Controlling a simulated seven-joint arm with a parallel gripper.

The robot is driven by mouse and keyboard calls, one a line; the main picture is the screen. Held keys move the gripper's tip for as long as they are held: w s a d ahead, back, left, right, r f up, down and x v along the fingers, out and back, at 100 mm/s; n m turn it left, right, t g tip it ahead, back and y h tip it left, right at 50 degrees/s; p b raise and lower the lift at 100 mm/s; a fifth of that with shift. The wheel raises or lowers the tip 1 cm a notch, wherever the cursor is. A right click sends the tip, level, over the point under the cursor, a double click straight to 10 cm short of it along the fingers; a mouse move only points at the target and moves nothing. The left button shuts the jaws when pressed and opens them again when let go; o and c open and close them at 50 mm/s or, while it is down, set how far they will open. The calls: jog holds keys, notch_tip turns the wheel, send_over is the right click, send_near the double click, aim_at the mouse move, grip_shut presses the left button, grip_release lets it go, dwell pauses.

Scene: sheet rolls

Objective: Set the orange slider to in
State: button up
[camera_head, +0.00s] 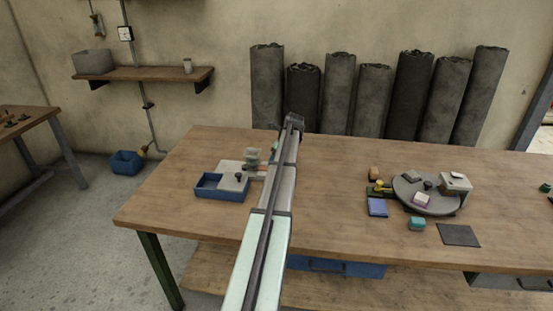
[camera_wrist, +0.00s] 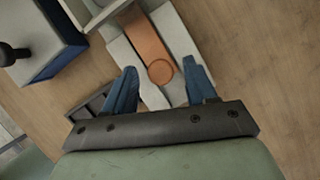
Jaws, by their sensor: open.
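The orange slider (camera_wrist: 146,38) is a flat strip with a round knob at its near end. It lies in a pale grey block (camera_wrist: 179,39) in the wrist view. My gripper (camera_wrist: 160,78) is open, with its blue fingers either side of the knob and a gap on each side. I cannot tell how high the fingertips are above the block. In the head view a small part of the orange slider (camera_head: 262,168) shows left of my arm. My arm hides the rest of the slider there.
A blue box (camera_head: 208,193) with a pale lid and dark knob stands left of my arm. A small stack of pale blocks (camera_head: 252,156) is beside it. A grey turntable (camera_head: 405,189) with several small items is at the right. Bare table lies between my arm and the turntable.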

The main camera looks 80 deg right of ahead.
jog(key=shift+c, duration=0.5)
grip_shut()
jog(key=shift+w, duration=1.9)
jog(key=shift+o, duration=0.5)
grip_release()
jog(key=shift+r, duration=0.1)
